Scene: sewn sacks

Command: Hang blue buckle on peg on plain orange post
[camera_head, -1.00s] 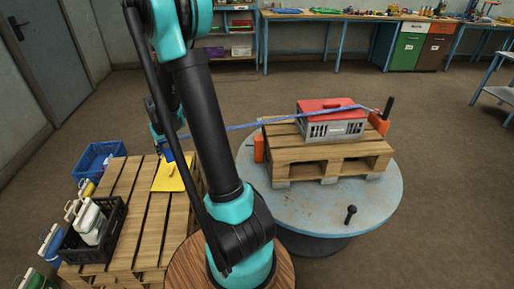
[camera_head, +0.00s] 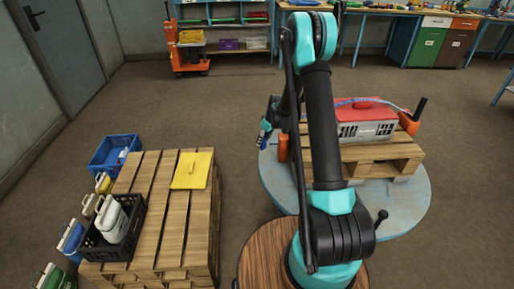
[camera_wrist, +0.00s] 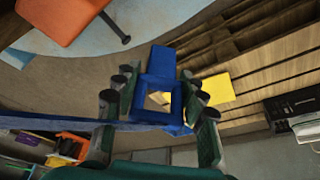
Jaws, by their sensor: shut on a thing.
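The blue buckle (camera_wrist: 160,98), a frame with a square opening, sits between the fingers of my gripper (camera_wrist: 158,105) in the wrist view. My gripper is shut on it. In the head view, the buckle (camera_head: 263,138) hangs in the air just left of an orange post (camera_head: 282,148) at the left end of the pallet. A blue strap (camera_wrist: 60,122) runs from the buckle. In the wrist view, an orange post (camera_wrist: 68,18) is at the upper left, apart from the buckle. A dark peg (camera_wrist: 118,30) appears to project from it.
A grey crate (camera_head: 362,131) with a red lid (camera_head: 362,110) stands on the pallet, strap across it. A second orange post (camera_head: 409,123) with a black upright (camera_head: 419,108) is at right. A black knob (camera_head: 381,217) stands on the round table (camera_head: 415,205). Another pallet (camera_head: 145,220) is left.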

